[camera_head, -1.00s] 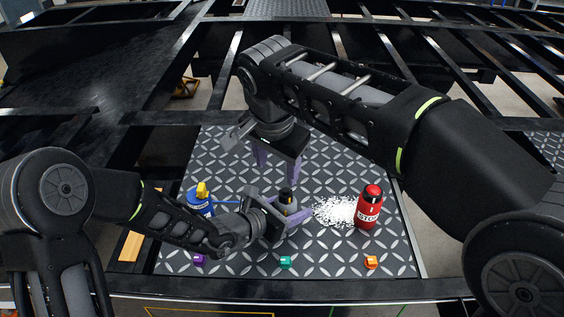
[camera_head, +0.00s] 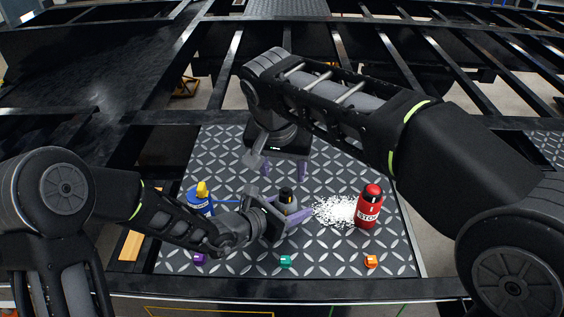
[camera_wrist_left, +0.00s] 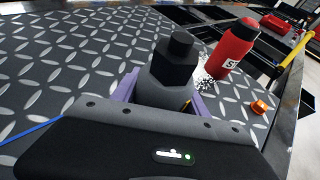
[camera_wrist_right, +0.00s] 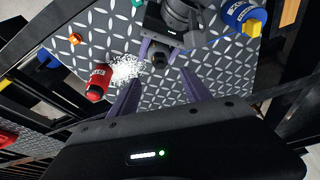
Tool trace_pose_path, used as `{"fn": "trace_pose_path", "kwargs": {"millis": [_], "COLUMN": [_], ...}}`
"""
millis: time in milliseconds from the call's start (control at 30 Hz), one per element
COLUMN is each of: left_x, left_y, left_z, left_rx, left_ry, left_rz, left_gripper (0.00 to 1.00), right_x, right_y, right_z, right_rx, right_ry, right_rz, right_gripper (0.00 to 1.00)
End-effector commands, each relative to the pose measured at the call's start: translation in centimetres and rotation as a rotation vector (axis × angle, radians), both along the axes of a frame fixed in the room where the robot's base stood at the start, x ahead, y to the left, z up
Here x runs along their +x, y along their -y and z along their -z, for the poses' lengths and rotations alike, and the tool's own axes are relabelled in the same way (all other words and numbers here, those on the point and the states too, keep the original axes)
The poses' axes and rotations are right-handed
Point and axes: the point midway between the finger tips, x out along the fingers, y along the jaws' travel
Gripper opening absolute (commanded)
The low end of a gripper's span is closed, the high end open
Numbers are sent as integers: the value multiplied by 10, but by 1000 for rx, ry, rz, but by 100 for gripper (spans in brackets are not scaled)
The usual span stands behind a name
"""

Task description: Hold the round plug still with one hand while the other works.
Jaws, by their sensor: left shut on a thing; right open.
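The round plug (camera_head: 287,201) is grey with a black top and stands upright on the patterned metal plate (camera_head: 340,160). My left gripper (camera_head: 286,212) is shut on it from the side, with purple fingers on either side. In the left wrist view the plug (camera_wrist_left: 172,75) sits between the fingers, its lower part hidden by the gripper body. My right gripper (camera_head: 283,171) is open and empty, above the plate behind the plug and apart from it. In the right wrist view its fingers (camera_wrist_right: 161,92) are spread, with the plug (camera_wrist_right: 158,58) beyond them.
A red STOP bottle (camera_head: 368,208) stands to the right beside spilled white granules (camera_head: 335,210). A blue container with a yellow top (camera_head: 200,201) stands left. Small purple (camera_head: 199,258), teal (camera_head: 285,262) and orange (camera_head: 371,262) pieces lie along the front edge.

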Motion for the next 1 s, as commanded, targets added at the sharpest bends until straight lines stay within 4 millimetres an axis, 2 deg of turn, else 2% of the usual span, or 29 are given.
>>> {"fn": "trace_pose_path", "kwargs": {"millis": [300, 500, 667, 933, 1000], "left_x": [0, 0, 0, 0, 0], "left_y": [0, 0, 0, 0, 0], "left_z": [0, 0, 0, 0, 0], "left_rx": [0, 0, 0, 0, 0], "left_ry": [0, 0, 0, 0, 0], "left_rz": [0, 0, 0, 0, 0], "left_gripper": [5, 5, 5, 5, 5], "right_x": [16, 25, 28, 28, 28], "right_y": [4, 6, 6, 6, 6], "right_z": [56, 83, 92, 93, 93], "right_rx": [-3, -2, -1, -1, -1], "right_ry": [-3, -2, -1, 0, 0], "right_rz": [2, 2, 0, 1, 1], "right_gripper": [56, 56, 56, 56, 51]}}
